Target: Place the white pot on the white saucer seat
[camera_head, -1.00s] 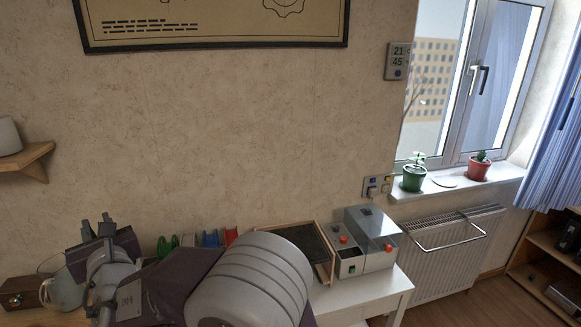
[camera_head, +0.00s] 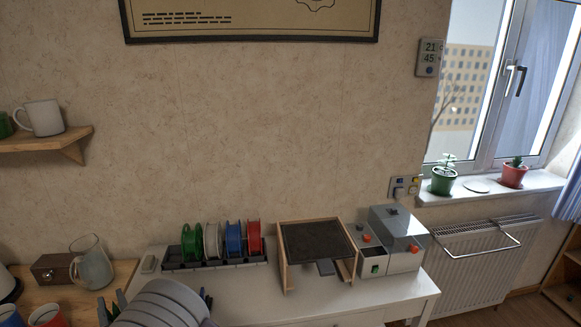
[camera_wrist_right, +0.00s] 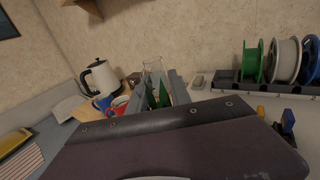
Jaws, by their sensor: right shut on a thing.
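The white saucer seat (camera_head: 476,187) is a flat pale disc on the windowsill, between a plant in a green pot (camera_head: 443,181) and a plant in a red pot (camera_head: 513,174). Nothing stands on it. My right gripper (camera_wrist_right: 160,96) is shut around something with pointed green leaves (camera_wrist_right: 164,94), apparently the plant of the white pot. The pot's body is hidden behind my wrist. The leaves also show at the bottom left of the head view, beside my grey banded wrist. My left gripper is not in view.
A white table (camera_head: 405,290) holds a spool rack (camera_head: 215,263), a framed dark tray (camera_head: 318,240) and a grey machine (camera_head: 397,240). A glass jug (camera_head: 92,265), a wooden box (camera_head: 53,268) and mugs stand at left. A radiator (camera_head: 485,255) is below the sill.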

